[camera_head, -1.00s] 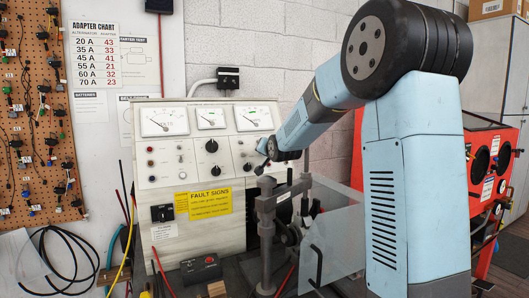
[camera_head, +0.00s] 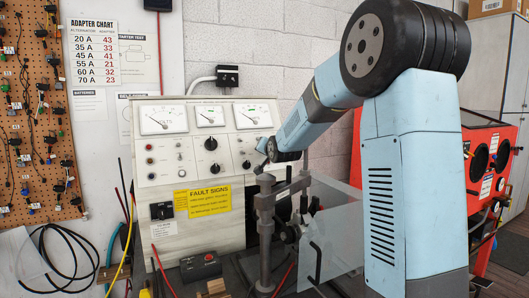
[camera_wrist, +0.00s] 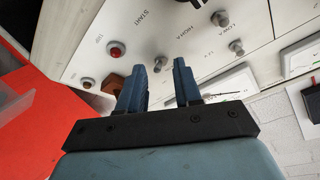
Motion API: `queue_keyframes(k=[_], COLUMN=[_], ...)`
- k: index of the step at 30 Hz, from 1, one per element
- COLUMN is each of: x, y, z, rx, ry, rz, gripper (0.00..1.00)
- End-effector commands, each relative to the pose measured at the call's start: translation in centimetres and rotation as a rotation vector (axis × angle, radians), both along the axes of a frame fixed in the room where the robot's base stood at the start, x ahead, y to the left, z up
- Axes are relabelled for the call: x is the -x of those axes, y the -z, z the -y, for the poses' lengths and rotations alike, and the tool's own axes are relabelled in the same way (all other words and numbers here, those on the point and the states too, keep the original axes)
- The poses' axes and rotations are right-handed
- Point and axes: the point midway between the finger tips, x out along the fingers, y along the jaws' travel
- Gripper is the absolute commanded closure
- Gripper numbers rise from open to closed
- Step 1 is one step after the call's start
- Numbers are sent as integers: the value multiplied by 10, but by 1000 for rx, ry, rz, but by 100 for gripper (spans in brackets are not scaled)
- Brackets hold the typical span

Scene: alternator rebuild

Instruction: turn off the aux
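The alternator test bench (camera_head: 225,135) has a pale panel with three meters, several knobs, switches and lamps. My gripper (camera_head: 258,155) is at the right part of this panel in the head view. In the wrist view my gripper (camera_wrist: 160,82) is open, with two blue fingers apart and nothing seen between them. Beyond the fingers are a small silver switch (camera_wrist: 160,63), a red button (camera_wrist: 116,48) and two more silver switches, one upper (camera_wrist: 220,18) and one lower (camera_wrist: 236,46). I cannot read which control is the aux. Contact with the panel cannot be told.
A grey clamp stand (camera_head: 265,235) and a clear shield (camera_head: 335,240) stand in front of the bench. A red cabinet (camera_head: 484,190) is at the right. A small dark box with a red button (camera_head: 202,267) lies in front.

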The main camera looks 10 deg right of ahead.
Motion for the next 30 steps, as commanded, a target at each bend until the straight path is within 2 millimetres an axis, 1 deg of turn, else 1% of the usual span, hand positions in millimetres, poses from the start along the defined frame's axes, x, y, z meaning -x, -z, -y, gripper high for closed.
queue_keyframes(k=[5, 8, 11, 24, 30], x=[2, 9, 20, 87, 107], y=[-1, -4, -6, -20, -24], z=[0, 0, 0, 3, 4], rx=[1, 1, 1, 2, 1], ry=[-1, 0, -1, 0, -1], rz=[1, 4, 3, 2, 1], gripper=[66, 66, 66, 66, 66])
